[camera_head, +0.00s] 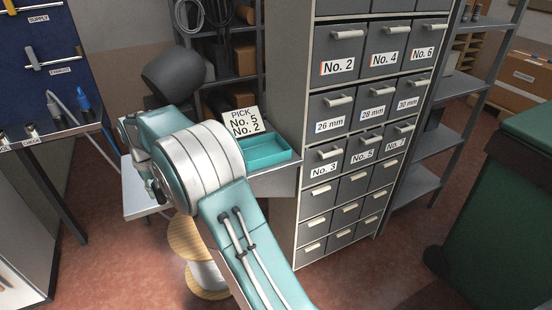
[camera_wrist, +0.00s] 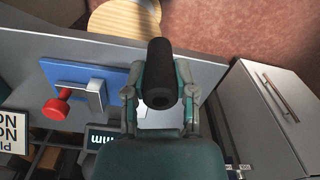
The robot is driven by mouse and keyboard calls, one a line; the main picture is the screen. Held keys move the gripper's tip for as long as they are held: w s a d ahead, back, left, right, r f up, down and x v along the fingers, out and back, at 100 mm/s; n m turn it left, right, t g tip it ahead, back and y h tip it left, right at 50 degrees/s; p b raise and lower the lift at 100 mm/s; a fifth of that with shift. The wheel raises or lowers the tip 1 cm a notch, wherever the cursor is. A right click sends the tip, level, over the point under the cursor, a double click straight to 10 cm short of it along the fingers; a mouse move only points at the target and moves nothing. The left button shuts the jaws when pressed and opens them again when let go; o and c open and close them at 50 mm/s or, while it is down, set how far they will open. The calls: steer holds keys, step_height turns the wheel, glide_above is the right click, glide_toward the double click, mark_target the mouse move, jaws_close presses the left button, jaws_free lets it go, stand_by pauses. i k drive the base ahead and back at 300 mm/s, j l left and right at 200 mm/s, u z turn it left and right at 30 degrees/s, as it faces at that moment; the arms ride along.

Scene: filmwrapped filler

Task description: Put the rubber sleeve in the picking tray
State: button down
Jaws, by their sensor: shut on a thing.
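The rubber sleeve (camera_wrist: 160,65) is a black, hollow-ended cylinder in the wrist view. My gripper (camera_wrist: 160,93) is shut on it, with one finger on each side, and the sleeve sticks out beyond the fingertips. The picking tray (camera_head: 265,150) is a shallow teal tray on a grey surface, just right of my arm. What I see of its inside is empty. The tray does not show in the wrist view.
A sign (camera_head: 243,121) reading "PICK No. 5 No. 2" stands by the tray. A tall drawer cabinet (camera_head: 300,190) rises to its right. A green bin (camera_head: 500,220) stands far right.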

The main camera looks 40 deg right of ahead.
mark_target(263, 155)
steer(key=l+z, duration=0.15)
steer(key=z, duration=0.2)
steer(key=l+z, duration=0.1)
steer(key=z, duration=0.25)
steer(key=l+z, duration=0.1)
steer(key=z, duration=0.25)
steer(key=i, duration=0.05)
